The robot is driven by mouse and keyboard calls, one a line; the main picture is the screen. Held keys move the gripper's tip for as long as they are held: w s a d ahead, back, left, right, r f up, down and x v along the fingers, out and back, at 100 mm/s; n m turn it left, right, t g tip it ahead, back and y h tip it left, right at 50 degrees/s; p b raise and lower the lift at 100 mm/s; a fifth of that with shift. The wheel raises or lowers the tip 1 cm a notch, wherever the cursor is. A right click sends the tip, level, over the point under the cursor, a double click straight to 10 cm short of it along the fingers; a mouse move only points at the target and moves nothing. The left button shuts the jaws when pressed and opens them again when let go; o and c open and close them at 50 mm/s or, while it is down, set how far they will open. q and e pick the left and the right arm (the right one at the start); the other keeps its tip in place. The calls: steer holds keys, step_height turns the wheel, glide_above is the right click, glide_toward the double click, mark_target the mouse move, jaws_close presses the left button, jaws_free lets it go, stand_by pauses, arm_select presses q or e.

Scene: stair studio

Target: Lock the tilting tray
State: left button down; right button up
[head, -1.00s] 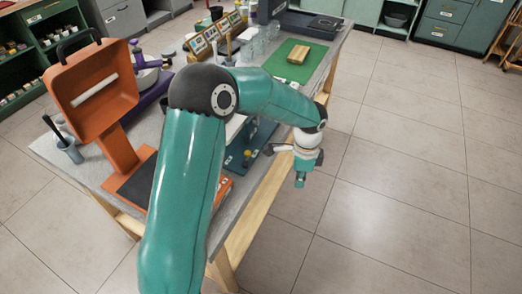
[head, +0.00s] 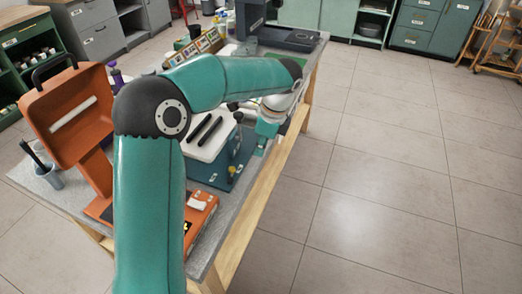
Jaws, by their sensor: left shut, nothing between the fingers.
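A white tray (head: 212,137) with two dark bars on it sits tilted on a blue base (head: 222,175), partly behind my left arm. My left gripper (head: 265,136) is shut and empty at the right of the tray, by the table's right edge. I cannot tell whether it touches the base. My right gripper is out of view.
A tilted orange box-like tray (head: 88,130) with a black handle stands at the left on an orange stand. A grey cup (head: 48,177) with dark tools is beside it. The floor (head: 390,190) to the right is clear.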

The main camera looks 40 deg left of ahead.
mark_target(231, 175)
arm_select(q)
steer(key=a+f, duration=0.1)
steer(key=f, duration=0.1)
steer(key=s+a+f, duration=0.1)
steer(key=f, duration=0.2)
steer(key=s+a+f, duration=0.1)
steer(key=a+f, duration=0.1)
steer(key=f, duration=0.1)
steer(key=shift+a+f+p, duration=0.1)
steer(key=shift+f+p, duration=0.1)
steer(key=shift+p, duration=0.2)
steer(key=shift+s+a+f, duration=0.15)
steer(key=shift+a, duration=0.4)
